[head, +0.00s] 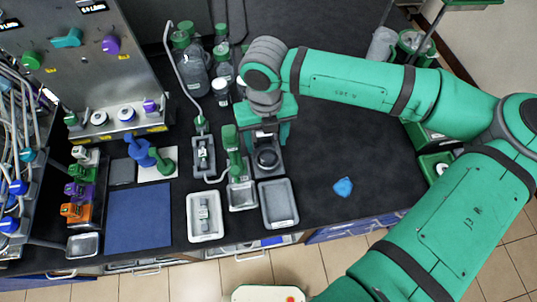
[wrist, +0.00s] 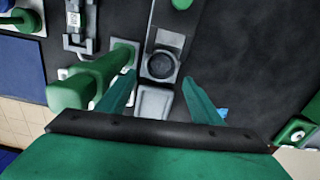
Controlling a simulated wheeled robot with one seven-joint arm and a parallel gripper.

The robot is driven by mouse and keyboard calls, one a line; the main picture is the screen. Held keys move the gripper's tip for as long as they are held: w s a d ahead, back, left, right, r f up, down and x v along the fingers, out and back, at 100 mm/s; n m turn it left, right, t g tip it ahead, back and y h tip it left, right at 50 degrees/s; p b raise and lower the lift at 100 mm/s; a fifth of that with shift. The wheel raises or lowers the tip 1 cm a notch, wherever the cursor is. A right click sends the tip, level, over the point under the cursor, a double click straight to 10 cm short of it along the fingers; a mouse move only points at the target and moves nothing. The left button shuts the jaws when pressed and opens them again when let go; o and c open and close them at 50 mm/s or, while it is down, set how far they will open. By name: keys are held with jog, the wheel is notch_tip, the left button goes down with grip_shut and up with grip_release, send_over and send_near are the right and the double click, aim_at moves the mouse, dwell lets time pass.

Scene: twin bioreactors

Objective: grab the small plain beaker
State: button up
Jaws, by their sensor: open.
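My gripper (head: 266,140) hangs over the bench, pointing down, with its jaws apart. In the wrist view my gripper (wrist: 159,78) shows two green fingers spread wide with nothing held between them. Ahead of and between the fingertips is a dark round piece (wrist: 161,65) on a small grey device. The same round piece (head: 267,158) shows just below the gripper in the head view. I cannot tell whether it is the small plain beaker or part of the device. A grey, clear-looking vessel (head: 382,45) stands far off at the back right.
A green upright device (head: 236,160) stands close left of the gripper, also in the wrist view (wrist: 85,82). Grey trays (head: 280,204) lie in front. Bottles (head: 195,70) stand at the back left. The black bench right of the gripper is mostly clear, with a blue piece (head: 343,187).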

aim_at(268, 152)
jog(key=shift+d+f, duration=0.15)
jog(key=shift+f, duration=3.1)
jog(key=shift+c, duration=0.7)
jog(key=shift+s, duration=0.15)
jog(key=c, duration=1.1)
jog(key=shift+r, duration=0.1)
